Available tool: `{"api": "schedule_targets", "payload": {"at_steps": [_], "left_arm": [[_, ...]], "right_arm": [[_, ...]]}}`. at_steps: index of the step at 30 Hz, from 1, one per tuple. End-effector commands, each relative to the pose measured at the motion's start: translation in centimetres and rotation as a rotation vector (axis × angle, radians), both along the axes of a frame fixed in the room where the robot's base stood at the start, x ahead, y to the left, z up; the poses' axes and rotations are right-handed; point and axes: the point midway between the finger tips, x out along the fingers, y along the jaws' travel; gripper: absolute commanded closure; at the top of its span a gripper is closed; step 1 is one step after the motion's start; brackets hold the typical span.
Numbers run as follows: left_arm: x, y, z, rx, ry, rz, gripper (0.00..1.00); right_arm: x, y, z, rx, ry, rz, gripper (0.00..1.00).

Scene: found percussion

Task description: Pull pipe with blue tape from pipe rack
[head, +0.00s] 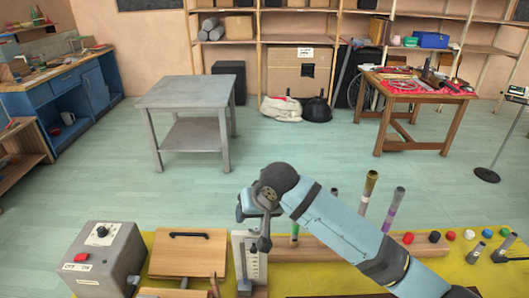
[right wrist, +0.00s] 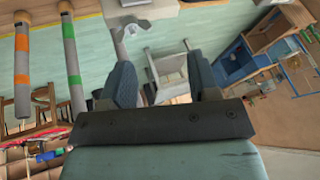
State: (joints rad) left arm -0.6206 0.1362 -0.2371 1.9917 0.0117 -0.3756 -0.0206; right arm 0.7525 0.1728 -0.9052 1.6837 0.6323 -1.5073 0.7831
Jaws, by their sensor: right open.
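The wooden pipe rack (head: 440,247) runs along the yellow-topped bench, partly behind my right arm. A pipe with green tape (head: 295,234), a brownish pipe (head: 369,188) and a pipe with purple tape (head: 393,208) stand up from it. I cannot make out blue tape on any pipe; part of the row is hidden by my arm. My right gripper (head: 259,212) is left of the green-taped pipe, empty. In the right wrist view its two fingers (right wrist: 160,80) are apart, with an orange-taped pipe (right wrist: 22,75) and the green-taped pipe (right wrist: 71,60) to the left.
A grey switch box (head: 105,260) and a wooden box (head: 188,254) stand at the left of the bench. An upright white scale plate (head: 250,262) is beneath my gripper. A grey table (head: 188,95) stands beyond on open floor.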

Motion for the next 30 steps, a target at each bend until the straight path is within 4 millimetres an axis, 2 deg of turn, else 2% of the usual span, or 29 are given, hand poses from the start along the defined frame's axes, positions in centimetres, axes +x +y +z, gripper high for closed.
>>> {"api": "schedule_targets", "payload": {"at_steps": [1, 6, 12, 15, 18, 22, 26, 30], "left_arm": [[0.0, 0.0, -0.2, 0.0, 0.0, 0.0, 0.57], [0.3, 0.1, -0.3, 0.002, -0.004, 0.002, 0.57], [0.4, 0.3, -0.2, 0.003, -0.007, 0.003, 0.57], [0.4, 0.3, -0.2, 0.003, -0.007, 0.003, 0.57], [0.4, 0.3, -0.2, 0.003, -0.007, 0.003, 0.57], [0.4, 0.3, 0.0, 0.005, -0.008, 0.003, 0.57], [0.4, 0.3, 0.3, 0.004, -0.009, 0.003, 0.57], [0.4, 0.4, 0.8, 0.006, -0.01, 0.003, 0.57]], "right_arm": [[1.0, -0.1, 1.6, -0.042, -0.001, -0.014, 0.44], [3.4, -1.0, 6.0, -0.176, 0.016, -0.097, 0.44], [7.2, -2.0, 10.2, -0.238, -0.001, -0.215, 0.44], [8.2, -2.4, 11.5, -0.253, -0.008, -0.258, 0.44], [8.8, -2.7, 12.2, -0.261, -0.011, -0.282, 0.44], [9.2, -2.8, 11.9, -0.263, -0.012, -0.291, 0.44], [9.9, -2.8, 10.4, -0.263, -0.009, -0.291, 0.44], [10.9, -2.8, 8.0, -0.263, -0.01, -0.29, 0.44]]}}
